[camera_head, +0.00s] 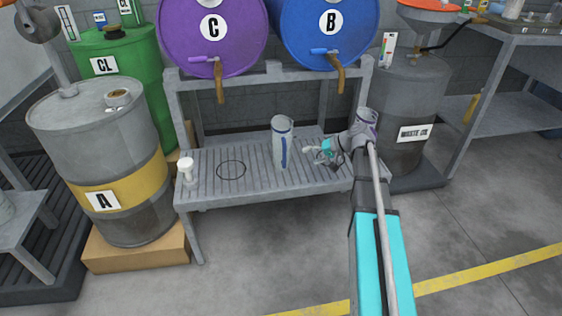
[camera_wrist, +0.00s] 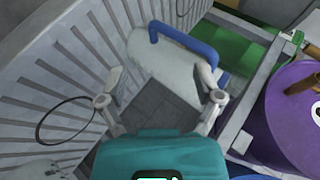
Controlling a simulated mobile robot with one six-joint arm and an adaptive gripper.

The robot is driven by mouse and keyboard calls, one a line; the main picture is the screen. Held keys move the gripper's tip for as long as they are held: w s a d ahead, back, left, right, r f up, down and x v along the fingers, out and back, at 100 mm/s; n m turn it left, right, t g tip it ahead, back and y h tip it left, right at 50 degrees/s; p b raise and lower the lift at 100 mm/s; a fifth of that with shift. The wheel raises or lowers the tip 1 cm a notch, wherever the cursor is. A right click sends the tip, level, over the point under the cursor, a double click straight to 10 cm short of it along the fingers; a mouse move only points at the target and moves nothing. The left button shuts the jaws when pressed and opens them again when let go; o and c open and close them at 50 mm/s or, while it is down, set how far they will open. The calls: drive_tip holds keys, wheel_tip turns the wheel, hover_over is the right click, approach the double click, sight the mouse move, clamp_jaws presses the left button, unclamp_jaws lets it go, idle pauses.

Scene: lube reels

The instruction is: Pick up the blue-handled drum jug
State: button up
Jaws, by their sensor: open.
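The drum jug (camera_head: 281,150) is a pale grey-white cylinder standing upright on the slatted bench, with a blue handle (camera_head: 284,152) down the side that shows. My gripper (camera_head: 308,150) is just right of the jug, near mid-height, pointing left at it. In the wrist view the jug (camera_wrist: 160,70) and its blue handle (camera_wrist: 185,42) show beyond my spread fingers (camera_wrist: 160,76). The handle lies toward the right finger. The fingers are open with nothing gripped; whether either touches the jug I cannot tell.
The slatted bench (camera_head: 215,187) bears a small white container (camera_head: 186,168) and a dark ring mark (camera_head: 231,170) at left. The purple drum C (camera_head: 185,35) and blue drum B (camera_head: 300,40), with hanging taps, overhang it behind. A waste-oil drum (camera_head: 400,155) stands right.

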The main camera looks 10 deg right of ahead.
sight(284, 164)
drive_tip(key=shift+t+y, duration=0.4)
drive_tip(key=shift+t, duration=0.2)
drive_tip(key=w+d+f+b, duration=0.2)
drive_tip(key=f+b, duration=0.1)
drive_tip(key=shift+w+d+f, duration=0.1)
drive_tip(key=shift+w+d, duration=0.05)
drive_tip(key=shift+d, duration=0.1)
drive_tip(key=b+x, duration=0.4)
drive_tip(key=x, duration=0.3)
drive_tip(key=shift+w+a+f, duration=0.1)
drive_tip(key=shift+a+f, duration=0.1)
drive_tip(key=shift+w+a+f+b, duration=0.15)
drive_tip(key=shift+w+a+b, duration=0.05)
drive_tip(key=shift+a+b, duration=0.25)
drive_tip(key=shift+b+x, duration=1.1)
drive_tip(key=shift+x, duration=1.55)
drive_tip(key=shift+a+r, duration=0.1)
drive_tip(key=shift+r, duration=0.15)
